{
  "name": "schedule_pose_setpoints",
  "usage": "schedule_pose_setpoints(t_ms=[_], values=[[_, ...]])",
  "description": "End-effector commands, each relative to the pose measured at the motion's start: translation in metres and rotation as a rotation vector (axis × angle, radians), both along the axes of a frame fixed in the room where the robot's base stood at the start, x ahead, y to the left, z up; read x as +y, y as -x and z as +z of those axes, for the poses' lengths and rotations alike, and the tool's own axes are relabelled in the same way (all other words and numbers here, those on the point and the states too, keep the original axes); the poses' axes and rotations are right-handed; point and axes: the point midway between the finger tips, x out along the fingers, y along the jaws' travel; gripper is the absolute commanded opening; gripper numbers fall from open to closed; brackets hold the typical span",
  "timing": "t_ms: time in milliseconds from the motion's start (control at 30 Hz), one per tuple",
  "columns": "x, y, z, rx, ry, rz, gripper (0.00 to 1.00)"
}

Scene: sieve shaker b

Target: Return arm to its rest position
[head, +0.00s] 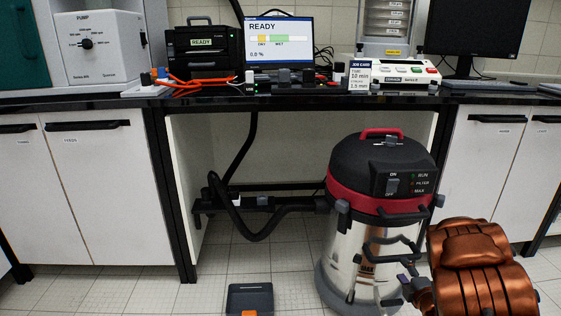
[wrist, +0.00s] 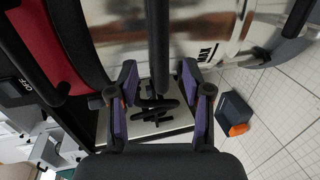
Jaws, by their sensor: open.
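My gripper (head: 408,284) is at the lower right of the head view, in front of the vacuum's steel drum, partly hidden by my copper-coloured arm. In the wrist view my gripper (wrist: 158,72) has two purple-padded fingers spread apart, with no object gripped between them. A black bar of the vacuum runs down the picture in line with the gap; I cannot tell whether it touches. The vacuum (head: 385,203) has a black and red top and a steel drum. Its steel drum (wrist: 205,28) shows close up in the wrist view.
A black hose (head: 262,232) runs left from the vacuum under the bench. A dark box (head: 250,298) with an orange part lies on the tiled floor. The bench top (head: 300,101) carries a pump (head: 100,62), a READY screen (head: 280,35) and a control box (head: 405,72). White cabinets flank the opening.

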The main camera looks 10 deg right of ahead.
Motion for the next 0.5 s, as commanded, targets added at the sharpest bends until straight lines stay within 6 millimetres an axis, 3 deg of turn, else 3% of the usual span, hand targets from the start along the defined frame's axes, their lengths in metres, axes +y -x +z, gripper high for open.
schedule_pose_setpoints(t_ms=[267, 500], values=[[-0.007, -0.004, 0.079, 0.143, -0.064, -0.128, 0.49], [-0.005, 0.01, 0.153, 0.279, -0.185, -0.316, 0.49]])
